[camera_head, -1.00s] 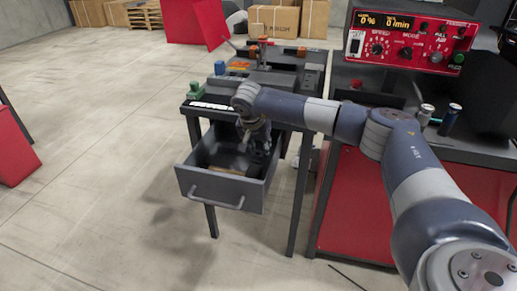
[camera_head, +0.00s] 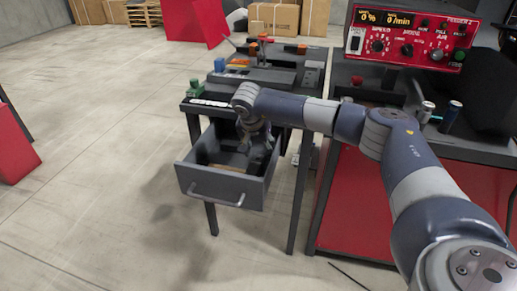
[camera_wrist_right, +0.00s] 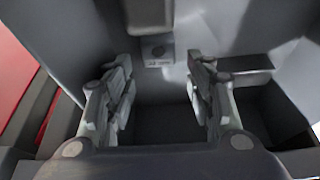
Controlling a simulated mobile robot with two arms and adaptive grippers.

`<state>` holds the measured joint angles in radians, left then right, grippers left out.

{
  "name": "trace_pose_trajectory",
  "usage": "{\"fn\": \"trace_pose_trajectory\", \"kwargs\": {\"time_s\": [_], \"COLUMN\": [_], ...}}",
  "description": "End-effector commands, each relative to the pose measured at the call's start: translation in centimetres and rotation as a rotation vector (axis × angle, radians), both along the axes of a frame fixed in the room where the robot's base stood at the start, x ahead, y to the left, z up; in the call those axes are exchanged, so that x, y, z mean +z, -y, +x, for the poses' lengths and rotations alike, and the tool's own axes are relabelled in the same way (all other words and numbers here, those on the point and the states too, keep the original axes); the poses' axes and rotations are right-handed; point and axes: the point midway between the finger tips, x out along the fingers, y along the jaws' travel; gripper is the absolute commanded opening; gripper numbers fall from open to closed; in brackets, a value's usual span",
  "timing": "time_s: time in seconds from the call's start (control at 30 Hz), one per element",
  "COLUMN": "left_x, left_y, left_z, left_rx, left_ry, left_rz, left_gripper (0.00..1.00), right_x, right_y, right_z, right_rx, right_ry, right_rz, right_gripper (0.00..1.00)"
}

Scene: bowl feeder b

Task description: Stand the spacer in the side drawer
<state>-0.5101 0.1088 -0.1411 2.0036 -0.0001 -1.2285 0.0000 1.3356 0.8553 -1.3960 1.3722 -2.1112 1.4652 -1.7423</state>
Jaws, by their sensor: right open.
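The side drawer (camera_head: 218,188) is grey, pulled out from under the small dark table, with a bar handle on its front. My right gripper (camera_head: 256,143) reaches down into its right part from above. In the right wrist view my gripper (camera_wrist_right: 160,100) is open, its two fingers wide apart with nothing clearly held between them. Grey walls and a dark floor area lie beyond the fingers. I cannot make out the spacer for certain in either view; the arm and gripper cover part of the drawer. My left gripper is not in view.
The dark table (camera_head: 205,106) carries a green block (camera_head: 196,89) and several other parts. The red control panel (camera_head: 409,37) stands at right. The floor left of the drawer is clear.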

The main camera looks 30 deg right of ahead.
Motion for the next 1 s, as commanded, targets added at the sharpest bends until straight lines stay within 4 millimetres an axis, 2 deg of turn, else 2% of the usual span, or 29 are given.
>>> {"fn": "trace_pose_trajectory", "kwargs": {"time_s": [0.07,0.3,0.6,0.8,1.0], "left_x": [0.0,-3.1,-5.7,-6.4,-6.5], "left_y": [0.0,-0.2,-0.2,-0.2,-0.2], "left_z": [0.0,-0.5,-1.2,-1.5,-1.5], "left_rx": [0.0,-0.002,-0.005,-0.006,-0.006], "left_ry": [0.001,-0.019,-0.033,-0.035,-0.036], "left_rz": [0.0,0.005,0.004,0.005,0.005], "left_gripper": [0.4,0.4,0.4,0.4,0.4], "right_x": [0.8,5.4,10.7,12.1,12.2], "right_y": [0.0,-1.3,-3.0,-3.5,-3.6], "right_z": [0.1,-1.0,-2.5,-2.9,-3.0], "right_rx": [0.0,0.002,0.001,0.002,0.001], "right_ry": [0.002,0.005,0.003,0.002,0.0], "right_rz": [0.001,0.001,0.0,0.0,0.0], "right_gripper": [0.49,0.49,0.49,0.49,0.49]}}
